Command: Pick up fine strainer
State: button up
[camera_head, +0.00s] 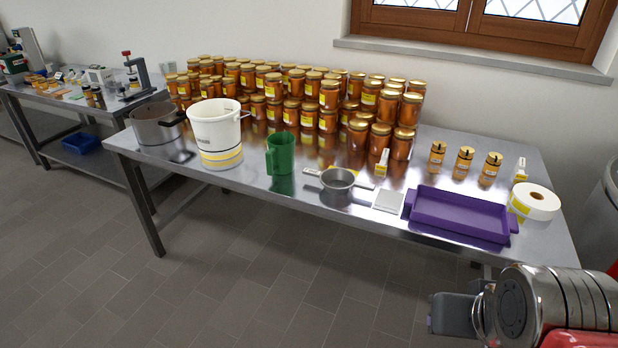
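The fine strainer (338,180) looks like a small round metal bowl with a pale handle to its left and a short lug on its right. It sits near the front edge of the steel table, between a green jug and a white-grey square. My gripper (455,314) shows as a dark grey block at the bottom right, on the end of my silver and red arm. It is in front of the table and well apart from the strainer. Its fingers are not clear, so its opening cannot be told.
On the steel table (230,177), a green jug (280,153), white bucket (216,135) and metal pot (157,126) stand left of the strainer. A flat square (388,201), purple tray (458,214) and label roll (535,201) lie right. Many honey jars (330,95) crowd behind.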

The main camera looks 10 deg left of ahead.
aim_at(336, 180)
jog(key=u, duration=0.45)
jog(key=i, duration=0.7)
jog(key=u, duration=0.5)
jog(key=i, duration=0.7)
jog(key=u, duration=0.25)
